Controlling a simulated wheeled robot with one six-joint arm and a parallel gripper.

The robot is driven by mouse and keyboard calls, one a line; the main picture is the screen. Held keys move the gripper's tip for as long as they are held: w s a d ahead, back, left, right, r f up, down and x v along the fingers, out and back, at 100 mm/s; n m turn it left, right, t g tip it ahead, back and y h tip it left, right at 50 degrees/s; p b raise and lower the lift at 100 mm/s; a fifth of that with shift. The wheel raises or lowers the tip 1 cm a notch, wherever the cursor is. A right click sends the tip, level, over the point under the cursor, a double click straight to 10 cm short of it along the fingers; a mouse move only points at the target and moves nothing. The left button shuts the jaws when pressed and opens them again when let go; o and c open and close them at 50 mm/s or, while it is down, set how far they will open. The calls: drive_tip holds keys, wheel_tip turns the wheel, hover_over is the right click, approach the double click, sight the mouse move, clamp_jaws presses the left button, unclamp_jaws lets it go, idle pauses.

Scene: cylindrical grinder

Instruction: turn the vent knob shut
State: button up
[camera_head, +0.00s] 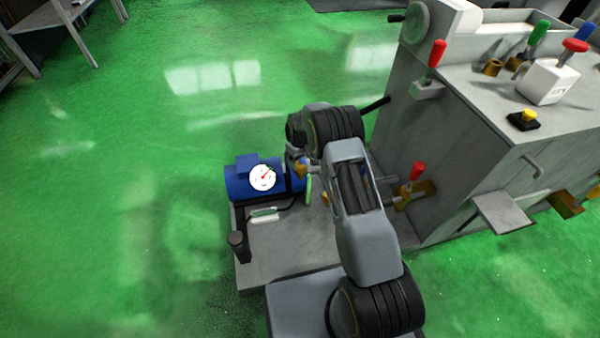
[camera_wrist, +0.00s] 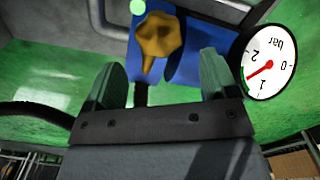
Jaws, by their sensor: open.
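The vent knob (camera_wrist: 158,38) is an ochre lobed knob in front of a blue housing (camera_wrist: 205,62). It shows in the wrist view at the top middle, its narrow arm hanging down. My gripper (camera_wrist: 162,64) is open, with one pale green finger on each side of the knob in the picture and visible gaps to both. The fingers do not appear to touch it; how deep the knob sits between them I cannot tell. In the head view, an ochre bit (camera_head: 301,168) shows beside the blue unit (camera_head: 236,186), partly hidden by my arm.
The grey machine (camera_head: 450,165) with red-handled levers stands right of my arm. Open green floor lies left.

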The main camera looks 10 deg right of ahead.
sight(300, 167)
drive_tip(key=shift+f+b, duration=0.95)
drive_tip(key=shift+f, duration=2.2)
drive_tip(key=shift+c, duration=0.5)
drive_tip(key=c, duration=0.8)
drive_tip(key=shift+c, duration=0.2)
